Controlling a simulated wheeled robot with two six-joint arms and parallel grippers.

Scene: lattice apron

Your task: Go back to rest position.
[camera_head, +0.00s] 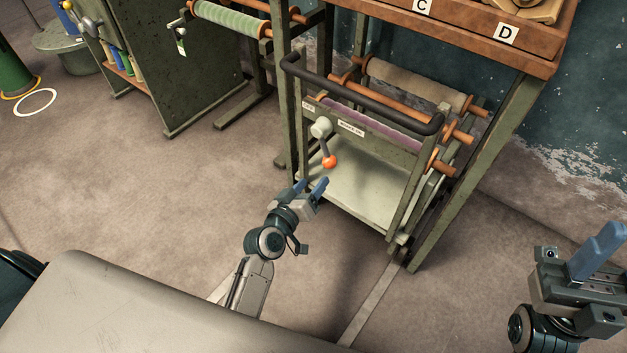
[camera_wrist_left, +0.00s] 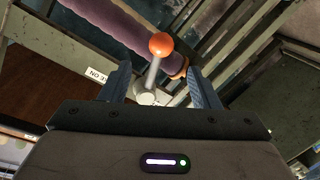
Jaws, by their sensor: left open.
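My left gripper (camera_head: 311,187) is open and empty, just in front of the lever on the green frame. The lever has a light grey pivot and an orange knob (camera_head: 330,162), and hangs downward in the head view. In the left wrist view the orange knob (camera_wrist_left: 161,44) appears in the gap between the two blue fingers (camera_wrist_left: 161,88), with no finger seen touching it. My right gripper (camera_head: 597,252) is at the right edge of the head view, its blue fingers overlapping, so its opening is unclear.
The green frame holds rollers, including a purple roller (camera_head: 372,126), behind a dark bar (camera_head: 355,92). A wooden shelf (camera_head: 470,45) marked C and D is above. A green cabinet (camera_head: 190,75) stands at left. Floor (camera_head: 150,190) between is clear.

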